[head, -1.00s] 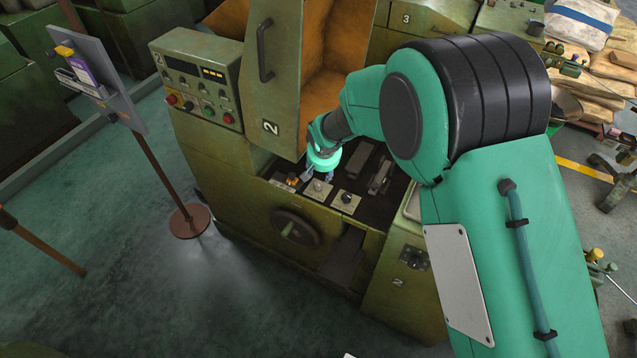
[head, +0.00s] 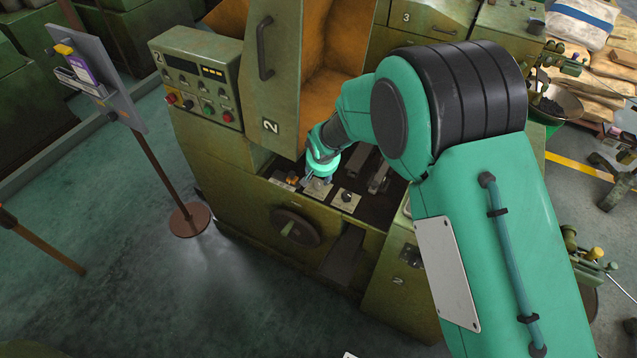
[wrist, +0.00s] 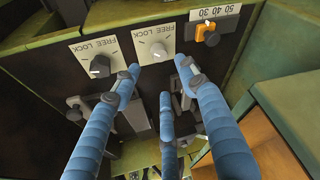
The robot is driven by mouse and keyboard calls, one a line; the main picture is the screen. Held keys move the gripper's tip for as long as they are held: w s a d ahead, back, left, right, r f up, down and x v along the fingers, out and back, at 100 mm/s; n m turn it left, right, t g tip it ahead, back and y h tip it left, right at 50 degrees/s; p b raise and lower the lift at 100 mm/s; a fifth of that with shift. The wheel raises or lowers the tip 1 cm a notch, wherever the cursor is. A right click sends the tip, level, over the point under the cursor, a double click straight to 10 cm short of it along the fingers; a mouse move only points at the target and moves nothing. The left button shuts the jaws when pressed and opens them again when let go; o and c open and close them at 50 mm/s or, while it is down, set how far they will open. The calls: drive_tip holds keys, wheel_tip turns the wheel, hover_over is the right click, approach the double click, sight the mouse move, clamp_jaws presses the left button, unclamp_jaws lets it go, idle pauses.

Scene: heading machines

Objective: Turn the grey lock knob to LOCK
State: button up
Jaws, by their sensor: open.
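The grey lock knob (wrist: 158,49) sits on a pale plate marked FREE and LOCK, which appears upside down at the top of the wrist view. I cannot tell which mark it points to. In the head view its plate (head: 317,188) is partly covered by my gripper (head: 322,178). My gripper also shows in the wrist view (wrist: 159,72), with its blue fingers spread, open and empty. The fingertips appear just below the grey knob there, around its plate's lower edge; contact is not visible.
A black knob (wrist: 100,66) on a similar FREE/LOCK plate is left of the grey one in the wrist view. An orange slider (wrist: 207,31) with a number scale is on the right. The machine's raised upright door (head: 279,80) stands behind my gripper.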

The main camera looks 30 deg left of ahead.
sight(318, 182)
drive_tip(key=b+x, duration=0.1)
drive_tip(key=x, duration=0.9)
drive_tip(key=shift+f, duration=0.3)
drive_tip(key=c, duration=0.8)
drive_tip(key=shift+w+r, duration=0.1)
drive_tip(key=shift+r, duration=0.05)
drive_tip(key=shift+c, duration=1.4)
